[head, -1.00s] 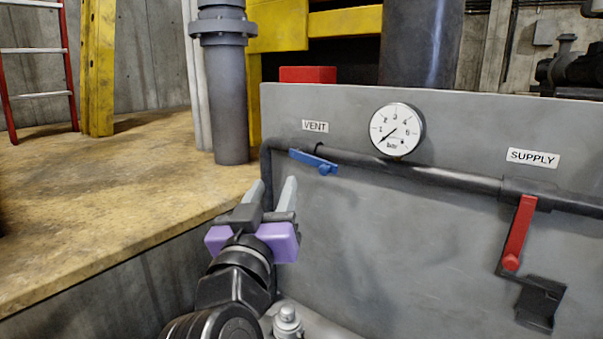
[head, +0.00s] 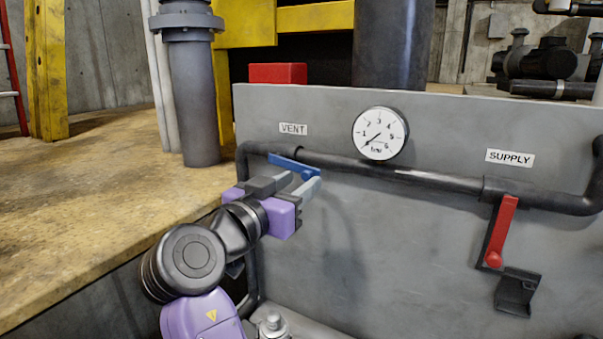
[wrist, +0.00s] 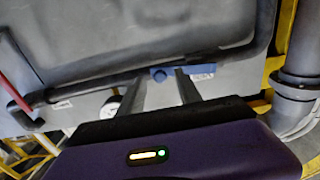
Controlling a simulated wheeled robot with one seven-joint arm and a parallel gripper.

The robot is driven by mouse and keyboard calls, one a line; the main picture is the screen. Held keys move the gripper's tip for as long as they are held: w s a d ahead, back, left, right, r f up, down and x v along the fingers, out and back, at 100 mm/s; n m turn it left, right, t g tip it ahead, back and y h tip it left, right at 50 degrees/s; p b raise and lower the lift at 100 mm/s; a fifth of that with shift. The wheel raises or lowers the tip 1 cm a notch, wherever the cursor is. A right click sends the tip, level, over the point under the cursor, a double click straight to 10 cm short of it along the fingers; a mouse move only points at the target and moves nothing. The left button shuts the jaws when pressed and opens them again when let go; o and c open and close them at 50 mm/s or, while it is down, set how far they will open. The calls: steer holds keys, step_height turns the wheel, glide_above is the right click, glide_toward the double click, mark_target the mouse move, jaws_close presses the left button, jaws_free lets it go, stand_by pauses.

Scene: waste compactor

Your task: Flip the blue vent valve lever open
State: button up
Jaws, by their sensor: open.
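The blue vent lever (head: 291,164) lies along the dark pipe under the VENT label (head: 293,129), sloping slightly down to the right. My gripper (head: 299,182) is open, with its two grey fingers just below and in front of the lever's right end. In the wrist view the blue lever (wrist: 202,72) shows past the fingertips. Its round blue end (wrist: 158,75) appears between the fingers of my gripper (wrist: 161,77), and the right finger covers part of the lever. I cannot tell whether the fingers touch it.
A pressure gauge (head: 380,134) sits above the pipe (head: 400,172), right of the lever. The red supply lever (head: 502,232) hangs down farther right under the SUPPLY label (head: 510,158). A yellowish floor edge (head: 110,265) runs along the left.

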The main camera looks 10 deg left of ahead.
steer(key=shift+x, duration=1.1)
steer(key=shift+s, duration=0.1)
jaws_close()
stand_by(0.6)
